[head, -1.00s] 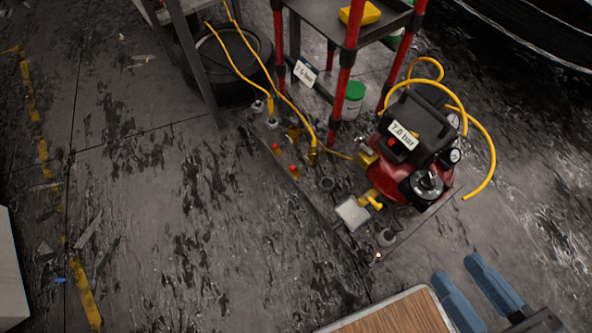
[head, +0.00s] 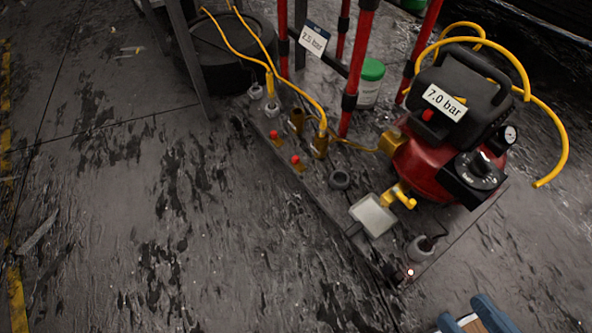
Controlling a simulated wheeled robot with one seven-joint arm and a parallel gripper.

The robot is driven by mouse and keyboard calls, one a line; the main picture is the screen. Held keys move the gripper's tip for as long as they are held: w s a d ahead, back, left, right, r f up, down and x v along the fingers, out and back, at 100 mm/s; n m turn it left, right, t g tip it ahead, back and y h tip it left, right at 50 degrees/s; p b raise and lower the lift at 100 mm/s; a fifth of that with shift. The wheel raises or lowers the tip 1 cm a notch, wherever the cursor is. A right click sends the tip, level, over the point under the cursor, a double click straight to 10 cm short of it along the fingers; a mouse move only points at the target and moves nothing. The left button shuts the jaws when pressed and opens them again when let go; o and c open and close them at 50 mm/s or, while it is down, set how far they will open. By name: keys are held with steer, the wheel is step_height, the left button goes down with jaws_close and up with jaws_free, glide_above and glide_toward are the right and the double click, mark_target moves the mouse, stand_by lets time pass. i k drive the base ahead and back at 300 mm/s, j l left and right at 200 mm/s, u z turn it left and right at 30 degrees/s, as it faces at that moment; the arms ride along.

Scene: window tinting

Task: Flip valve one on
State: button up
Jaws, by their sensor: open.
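A red compressor (head: 418,160) with a black top and a "7.0 bar" label stands on a dark low board (head: 355,258) at the right. A yellow lever valve (head: 398,196) sticks out at its lower left, above a pale square block (head: 373,215). Two red-tipped brass parts, one farther (head: 275,138) and one nearer (head: 296,161), stand on the board's left part. I see no label telling which is valve one. My gripper (head: 465,310) shows only its blue fingertips at the bottom right edge. They are apart and empty, clear of the board and valves.
Yellow hoses (head: 290,90) run to brass fittings (head: 320,145) on the board. A green-lidded tub (head: 370,82) and red cart legs (head: 358,75) stand behind.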

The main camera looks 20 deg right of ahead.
mark_target(295, 159)
steer(key=k, duration=1.2)
steer(key=z, duration=1.35)
steer(key=i+j, duration=0.2)
steer(key=j, duration=0.5)
steer(key=i+j, duration=0.2)
steer(key=j, duration=0.45)
steer(key=i+j, duration=0.2)
steer(key=j, duration=0.5)
steer(key=i+j, duration=0.2)
steer(key=j, duration=0.5)
steer(key=i+j, duration=0.2)
steer(key=j, duration=0.45)
steer(key=i+j, duration=0.15)
steer(key=j, duration=0.55)
steer(key=i+j, duration=0.2)
steer(key=j, duration=0.5)
steer(key=i+j, duration=0.2)
steer(key=j, duration=0.45)
